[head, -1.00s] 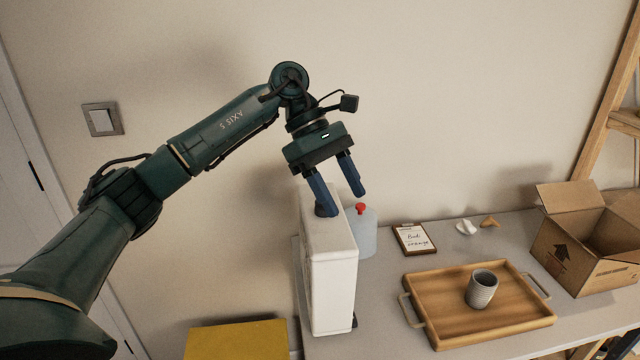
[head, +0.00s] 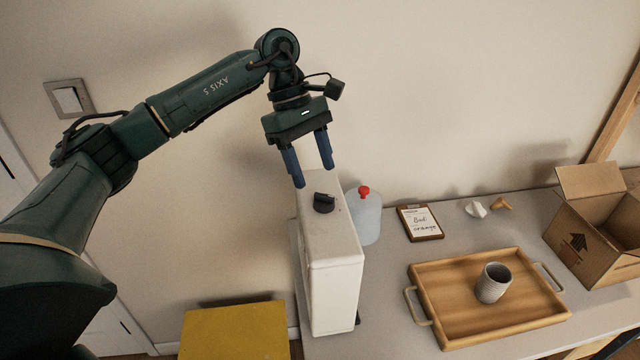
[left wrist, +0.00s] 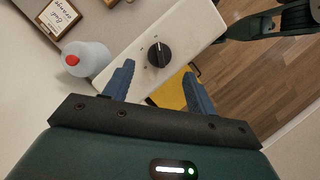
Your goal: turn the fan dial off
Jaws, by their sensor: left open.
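The fan dial is a black knob (head: 324,203) on top of a white box-shaped unit (head: 334,285) at the table's left end. In the left wrist view the dial (left wrist: 159,55) sits on the white top with small marks around it, ahead of and between the fingertips. My left gripper (head: 314,178) is open and empty, its blue fingers pointing down, above and behind the dial in the head view. The fingers look apart from the dial. My right gripper is not in view.
A clear jug with a red cap (head: 366,217) stands close to the unit's right. A clipboard (head: 420,222), a wooden tray (head: 447,333) with a grey cup (head: 493,283), and a cardboard box (head: 600,240) are farther right. A yellow surface (head: 235,330) is lower left.

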